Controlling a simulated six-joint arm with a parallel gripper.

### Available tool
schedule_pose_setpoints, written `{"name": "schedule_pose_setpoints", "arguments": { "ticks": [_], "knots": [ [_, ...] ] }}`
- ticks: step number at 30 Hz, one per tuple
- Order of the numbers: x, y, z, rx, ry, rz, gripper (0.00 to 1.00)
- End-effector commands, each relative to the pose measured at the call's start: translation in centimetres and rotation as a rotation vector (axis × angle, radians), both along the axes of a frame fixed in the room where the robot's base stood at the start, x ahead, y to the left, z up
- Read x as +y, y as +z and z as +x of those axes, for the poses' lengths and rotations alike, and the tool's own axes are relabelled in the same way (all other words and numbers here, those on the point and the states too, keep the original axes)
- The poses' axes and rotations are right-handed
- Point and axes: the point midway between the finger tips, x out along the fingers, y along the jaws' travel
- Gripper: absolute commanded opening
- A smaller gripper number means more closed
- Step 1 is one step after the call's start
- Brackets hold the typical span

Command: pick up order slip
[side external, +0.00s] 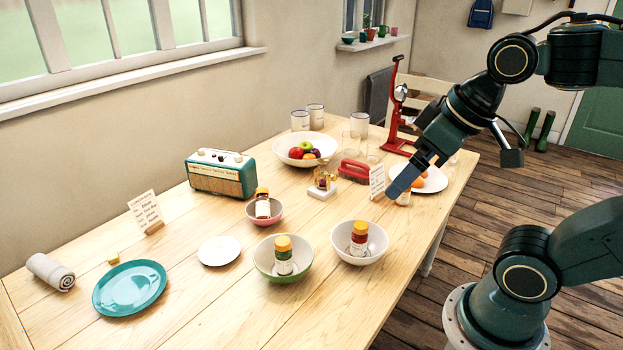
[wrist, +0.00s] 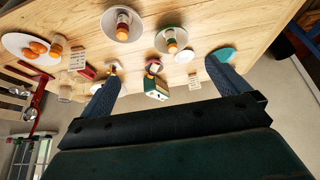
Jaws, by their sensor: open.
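Two written cards stand upright on the wooden table. One white card (side external: 377,182) is in the side view just left of my gripper's fingertips, and it shows in the wrist view (wrist: 77,60) left of the fingers. The other card (side external: 145,210), in a small wooden holder, stands at the table's left; it appears in the wrist view (wrist: 194,80) between the fingers. I cannot tell which is the order slip; the writing is too small to read. My gripper (side external: 400,184) has blue fingers, widely apart and empty in the wrist view (wrist: 166,88), above the table's right part.
A plate of oranges (side external: 430,178) lies right of my gripper, beside a jar. Bowls holding jars (side external: 268,270) stand in front.

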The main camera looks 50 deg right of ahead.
Motion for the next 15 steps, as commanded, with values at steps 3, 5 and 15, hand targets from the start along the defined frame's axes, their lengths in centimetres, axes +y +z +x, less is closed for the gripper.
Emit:
{"name": "schedule_pose_setpoints", "arguments": {
  "ticks": [3,5,15],
  "knots": [
    [-0.8,0.5,1.9,0.011,-0.008,-0.008,1.0],
    [-1.3,0.6,2.9,0.019,-0.012,-0.012,1.0],
    [-5.9,0.8,9.8,0.052,-0.029,-0.03,1.0]
  ]
}}
